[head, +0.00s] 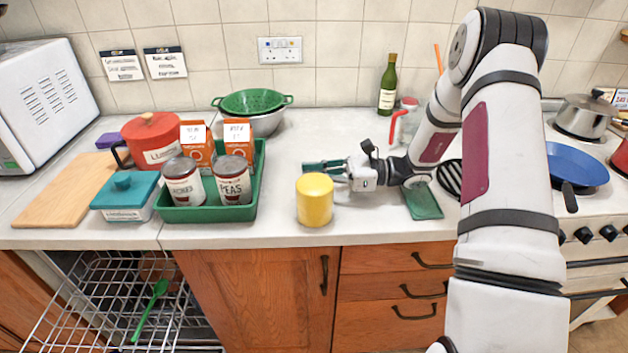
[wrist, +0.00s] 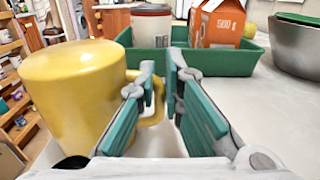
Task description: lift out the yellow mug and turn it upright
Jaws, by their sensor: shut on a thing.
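The yellow mug (head: 314,204) is by the front edge of the counter, with a flat closed face upward, so it looks upside down. I cannot tell whether it touches the counter or hangs just above it. My gripper (head: 318,168) reaches in from the right, low behind the mug. In the wrist view the mug (wrist: 75,95) fills the left side, and its handle (wrist: 153,112) lies between the teal fingers of my gripper (wrist: 160,78). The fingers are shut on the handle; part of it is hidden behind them.
A green tray (head: 210,212) with cans and orange cartons stands left of the mug. A wire dishwasher rack (head: 100,300) is pulled out below at left, holding a green spoon (head: 150,311). A green bottle (head: 388,88) stands behind. Clear counter lies between tray and bottle.

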